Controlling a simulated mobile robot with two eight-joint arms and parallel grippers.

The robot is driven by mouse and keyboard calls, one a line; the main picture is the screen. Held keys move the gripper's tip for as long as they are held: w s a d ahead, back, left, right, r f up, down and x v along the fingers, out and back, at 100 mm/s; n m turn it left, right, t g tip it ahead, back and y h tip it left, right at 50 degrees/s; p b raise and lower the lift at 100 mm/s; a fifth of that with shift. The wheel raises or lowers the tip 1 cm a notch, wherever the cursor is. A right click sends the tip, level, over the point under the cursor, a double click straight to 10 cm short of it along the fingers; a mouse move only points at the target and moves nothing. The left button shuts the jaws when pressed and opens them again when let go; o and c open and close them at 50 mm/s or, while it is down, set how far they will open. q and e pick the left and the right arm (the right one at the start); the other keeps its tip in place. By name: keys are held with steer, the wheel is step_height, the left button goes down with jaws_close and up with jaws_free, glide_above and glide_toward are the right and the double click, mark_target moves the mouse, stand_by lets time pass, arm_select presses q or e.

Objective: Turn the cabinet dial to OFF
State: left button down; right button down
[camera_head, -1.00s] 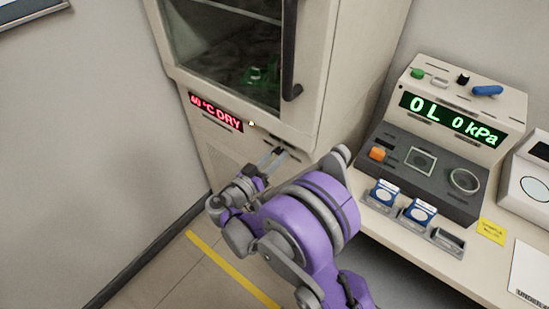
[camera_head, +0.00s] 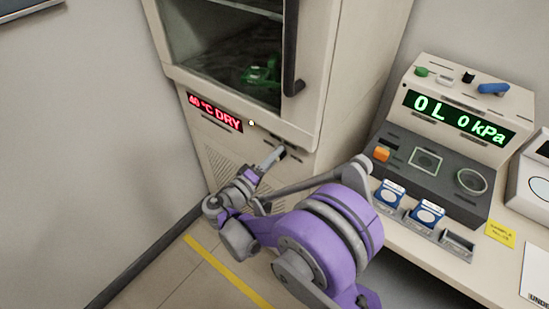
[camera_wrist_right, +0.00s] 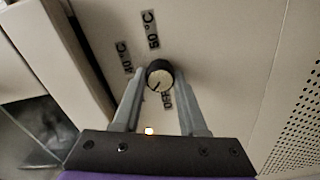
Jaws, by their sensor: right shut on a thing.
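The cabinet (camera_head: 340,75) stands at the centre back, with a red "40 °C DRY" display (camera_head: 215,113). Labels "40 °C" (camera_wrist_right: 124,58) and "50 °C" (camera_wrist_right: 150,30) show above the dial. A third label (camera_wrist_right: 167,99), seemingly OFF, is partly hidden near the fingers. My left gripper is out of view.
A counter at right holds a device with a green "0 L 0 kPa" display (camera_head: 458,116) and a dark panel with an orange button (camera_head: 381,154). Small blue-and-white containers (camera_head: 389,192) stand in front. The floor with the yellow line (camera_head: 226,270) is clear.

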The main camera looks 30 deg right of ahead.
steer(key=shift+f+n+b, duration=0.15)
steer(key=shift+n+b, duration=0.65)
steer(key=shift+n, duration=3.4)
steer(key=shift+c, duration=2.2)
jaws_free()
steer(key=shift+a, duration=0.1)
steer(key=v, duration=1)
steer(key=shift+a, duration=0.35)
